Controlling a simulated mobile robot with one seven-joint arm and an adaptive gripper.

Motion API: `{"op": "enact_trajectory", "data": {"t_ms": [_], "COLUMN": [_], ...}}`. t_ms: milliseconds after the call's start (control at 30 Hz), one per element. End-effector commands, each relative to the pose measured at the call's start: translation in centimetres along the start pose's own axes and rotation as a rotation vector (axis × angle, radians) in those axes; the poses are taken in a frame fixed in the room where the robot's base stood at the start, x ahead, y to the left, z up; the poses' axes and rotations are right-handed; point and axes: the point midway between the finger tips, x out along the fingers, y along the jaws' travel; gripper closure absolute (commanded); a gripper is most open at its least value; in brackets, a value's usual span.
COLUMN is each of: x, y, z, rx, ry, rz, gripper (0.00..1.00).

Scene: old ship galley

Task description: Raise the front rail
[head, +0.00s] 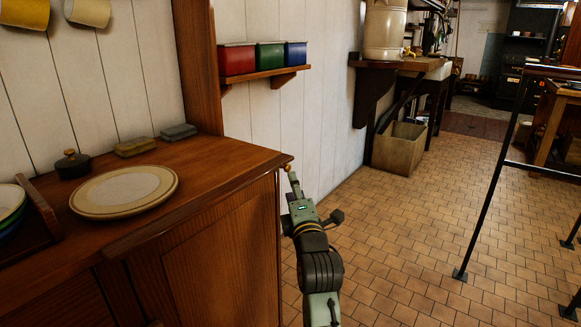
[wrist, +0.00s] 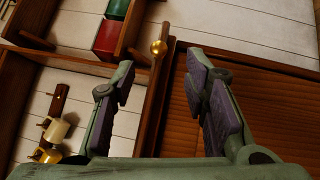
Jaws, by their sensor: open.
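The front rail looks like a thin dark wooden strip (wrist: 154,88) with a round brass knob (wrist: 158,47) at its end, seen in the wrist view. In the head view the brass knob (head: 288,167) shows at the right front corner of the wooden dresser top (head: 215,180); the rail seems to lie along that front edge. My gripper (wrist: 160,64) is open, with the rail and knob showing between its two fingers; I see no finger touching it. In the head view my gripper (head: 293,180) is just beside the corner, its fingers small and partly hidden.
A plate (head: 124,191), a small lidded pot (head: 73,164) and two small blocks stand on the dresser top. A dish rack (head: 40,225) is at left. A shelf holds red, green and blue tins (head: 270,56). The tiled floor (head: 410,240) at right is clear up to a black metal frame (head: 482,190).

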Motion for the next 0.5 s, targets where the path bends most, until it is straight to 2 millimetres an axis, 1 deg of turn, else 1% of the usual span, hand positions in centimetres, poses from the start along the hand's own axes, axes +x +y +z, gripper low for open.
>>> {"op": "enact_trajectory", "data": {"t_ms": [33, 300, 400, 500], "x": [1.0, 6.1, 7.6, 8.6], "y": [0.3, 0.4, 0.3, 0.3], "z": [0.0, -0.1, -0.1, -0.1], "rx": [-0.001, 0.0, 0.001, 0.001], "ry": [0.002, 0.003, 0.002, 0.001], "rz": [-0.001, 0.001, 0.001, 0.002], "gripper": [0.59, 0.59, 0.59, 0.59]}}
